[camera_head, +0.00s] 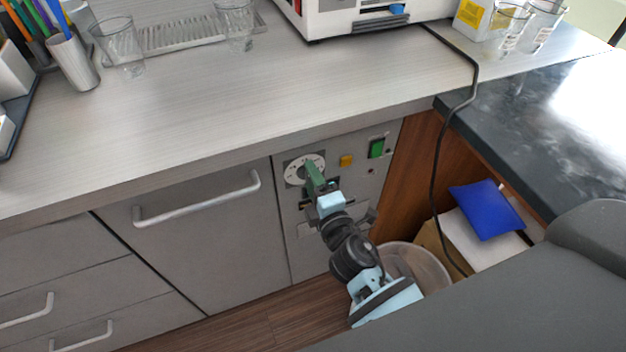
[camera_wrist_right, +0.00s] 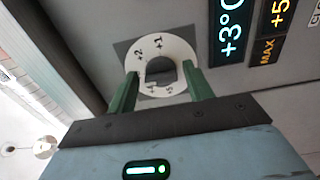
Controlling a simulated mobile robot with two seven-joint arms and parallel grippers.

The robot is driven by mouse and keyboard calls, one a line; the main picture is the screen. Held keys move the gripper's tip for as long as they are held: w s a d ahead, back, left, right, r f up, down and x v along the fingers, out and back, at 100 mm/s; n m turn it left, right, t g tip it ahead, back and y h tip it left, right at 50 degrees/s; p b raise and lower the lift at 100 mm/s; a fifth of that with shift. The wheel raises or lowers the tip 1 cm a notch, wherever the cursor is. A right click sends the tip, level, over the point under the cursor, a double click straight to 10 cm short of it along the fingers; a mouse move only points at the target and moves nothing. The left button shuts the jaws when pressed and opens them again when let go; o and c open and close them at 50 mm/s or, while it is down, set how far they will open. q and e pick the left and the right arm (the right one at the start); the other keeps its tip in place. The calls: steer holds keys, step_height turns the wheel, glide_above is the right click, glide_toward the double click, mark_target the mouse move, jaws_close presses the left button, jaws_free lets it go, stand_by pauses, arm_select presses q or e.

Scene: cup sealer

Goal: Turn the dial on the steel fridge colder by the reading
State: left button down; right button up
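The dial is a round white disc with black numbers and a grey knob at its centre. It is on the grey front panel in the head view (camera_head: 291,172) and near the top middle of the right wrist view (camera_wrist_right: 141,57). My right gripper (camera_head: 310,170) is at the dial. In the right wrist view its two green fingers (camera_wrist_right: 160,82) stand apart on either side of the knob, with gaps visible. The lower part of the dial is partly hidden. A lit display (camera_wrist_right: 231,32) reads +3°C. My left gripper is not in view.
A second lit display (camera_wrist_right: 273,38) shows MAX +5, cut off. The worktop (camera_head: 230,95) overhangs the panel. A black cable (camera_head: 436,170) hangs at the right, above a bin (camera_head: 425,262).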

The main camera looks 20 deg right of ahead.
steer(key=shift+o, duration=0.6)
steer(key=s+b, duration=0.1)
steer(key=s, duration=0.6)
steer(key=shift+s, duration=0.4)
steer(key=shift+d, duration=0.1)
